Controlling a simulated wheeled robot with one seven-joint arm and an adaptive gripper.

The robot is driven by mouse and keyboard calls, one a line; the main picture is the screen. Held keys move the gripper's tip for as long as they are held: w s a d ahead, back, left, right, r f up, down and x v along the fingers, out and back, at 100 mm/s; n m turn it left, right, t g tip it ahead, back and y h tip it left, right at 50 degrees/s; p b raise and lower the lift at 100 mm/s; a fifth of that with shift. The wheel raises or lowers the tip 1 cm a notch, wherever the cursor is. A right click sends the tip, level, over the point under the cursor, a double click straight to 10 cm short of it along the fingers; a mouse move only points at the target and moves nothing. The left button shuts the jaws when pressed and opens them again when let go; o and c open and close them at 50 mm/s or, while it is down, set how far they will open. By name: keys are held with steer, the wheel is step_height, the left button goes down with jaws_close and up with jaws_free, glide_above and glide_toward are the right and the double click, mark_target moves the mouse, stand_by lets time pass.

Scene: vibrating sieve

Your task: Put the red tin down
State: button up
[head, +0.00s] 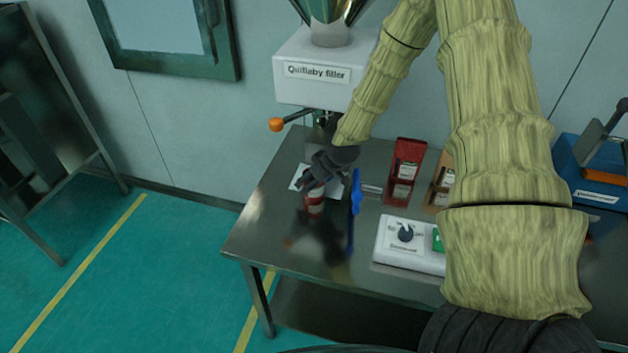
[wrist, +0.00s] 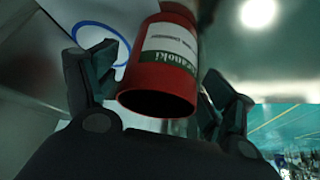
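The red tin (wrist: 160,78) has a white and green label. In the wrist view it lies between the two fingers of my gripper (wrist: 160,85), with a strip of background showing between it and the left finger. In the head view the tin (head: 314,204) is below my gripper (head: 318,180), low over or on the steel table (head: 270,225). I cannot tell whether its base touches the table. A white sheet with a blue ring (wrist: 85,40) is left of the tin in the wrist view.
The Quillaby filler (head: 318,85) stands behind, with an orange-knobbed lever (head: 277,124). The table's front left is clear.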

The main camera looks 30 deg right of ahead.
steer(key=shift+r, duration=0.2)
steer(key=b+v, duration=0.3)
steer(key=v, duration=0.9)
stand_by(0.4)
stand_by(0.6)
